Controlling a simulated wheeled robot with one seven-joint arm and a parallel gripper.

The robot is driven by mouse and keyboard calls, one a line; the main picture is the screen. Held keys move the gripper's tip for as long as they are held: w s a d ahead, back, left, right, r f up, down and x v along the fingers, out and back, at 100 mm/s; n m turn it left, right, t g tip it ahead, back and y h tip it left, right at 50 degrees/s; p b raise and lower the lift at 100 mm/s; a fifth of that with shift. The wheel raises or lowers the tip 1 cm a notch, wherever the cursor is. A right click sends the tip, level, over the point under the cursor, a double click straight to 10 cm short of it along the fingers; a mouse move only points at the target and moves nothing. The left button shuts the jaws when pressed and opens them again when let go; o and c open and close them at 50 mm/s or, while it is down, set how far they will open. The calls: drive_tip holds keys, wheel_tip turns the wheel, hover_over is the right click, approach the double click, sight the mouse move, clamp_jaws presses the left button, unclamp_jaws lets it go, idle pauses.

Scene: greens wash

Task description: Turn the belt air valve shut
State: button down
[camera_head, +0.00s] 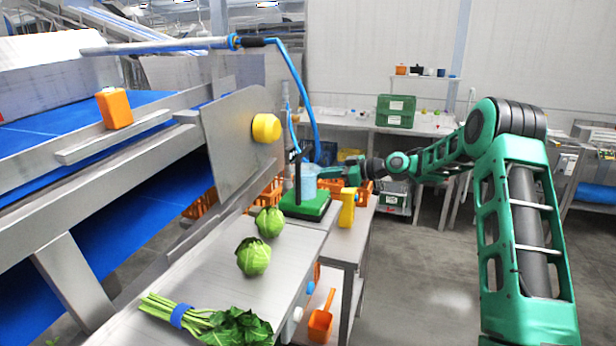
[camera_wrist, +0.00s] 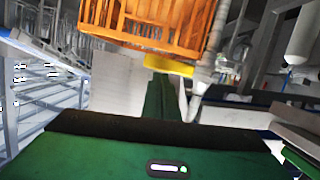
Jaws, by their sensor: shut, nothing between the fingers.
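In the head view, a round yellow knob (camera_head: 266,128) sits on the upright steel plate beside the belt. My gripper (camera_head: 326,172) reaches left behind the green scale, partly hidden by the clear bluish container. In the wrist view my gripper (camera_wrist: 162,92) is shut and empty. A yellow bar (camera_wrist: 168,66) shows just beyond its fingertips, beside a grey upright pipe (camera_wrist: 208,75); whether they touch is unclear.
The green scale (camera_head: 306,206) with the bluish container (camera_head: 308,182) stands on the steel table (camera_head: 215,280). Two cabbages (camera_head: 253,256) and banded greens (camera_head: 205,318) lie nearer. An orange crate (camera_wrist: 160,22) fills the top of the wrist view. Open floor lies right of the table.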

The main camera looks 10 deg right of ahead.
drive_tip(key=shift+d+f, duration=0.1)
drive_tip(key=shift+f, duration=0.15)
idle(0.3)
